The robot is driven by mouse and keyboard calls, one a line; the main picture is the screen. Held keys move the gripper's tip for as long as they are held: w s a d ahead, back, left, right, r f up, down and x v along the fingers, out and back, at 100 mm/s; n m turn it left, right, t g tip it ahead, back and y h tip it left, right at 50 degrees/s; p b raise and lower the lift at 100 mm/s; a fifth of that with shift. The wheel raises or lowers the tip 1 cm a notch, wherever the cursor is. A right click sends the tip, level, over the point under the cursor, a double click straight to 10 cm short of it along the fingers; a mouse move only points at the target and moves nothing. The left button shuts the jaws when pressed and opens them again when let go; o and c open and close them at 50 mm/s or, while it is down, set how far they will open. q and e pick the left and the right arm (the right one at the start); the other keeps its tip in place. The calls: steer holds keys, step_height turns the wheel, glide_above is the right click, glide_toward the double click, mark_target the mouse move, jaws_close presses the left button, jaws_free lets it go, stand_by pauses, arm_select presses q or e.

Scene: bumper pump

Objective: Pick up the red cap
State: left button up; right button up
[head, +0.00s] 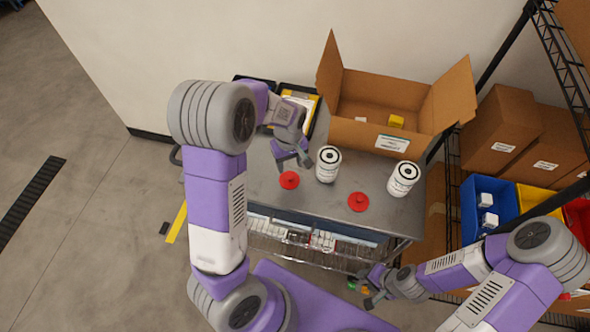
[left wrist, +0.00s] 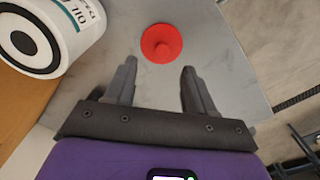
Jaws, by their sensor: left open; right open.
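Two red caps lie on the grey metal table. The left red cap (head: 289,180) is near my left gripper (head: 294,162), which is open and empty above and just behind it. In the left wrist view one red cap (left wrist: 161,44) lies beyond the open fingertips (left wrist: 158,75), roughly centred between them and apart from them. The right red cap (head: 358,202) lies to the right, away from both grippers. My right gripper (head: 369,290) is open, low in front of the table, and holds nothing visible.
Two white bottles with black ring tops (head: 328,164) (head: 403,179) stand by the caps; one shows in the left wrist view (left wrist: 52,35). An open cardboard box (head: 357,135) with yellow items is behind. Coloured bins (head: 488,207) and cartons (head: 500,130) fill the right shelf.

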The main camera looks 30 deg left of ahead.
mark_target(289, 176)
arm_select(q)
step_height(289, 176, down, 7)
steer(key=shift+s+a+r+b, duration=0.15)
steer(key=shift+r+b, duration=0.05)
steer(key=shift+b, duration=0.1)
jaws_close()
stand_by(0.3)
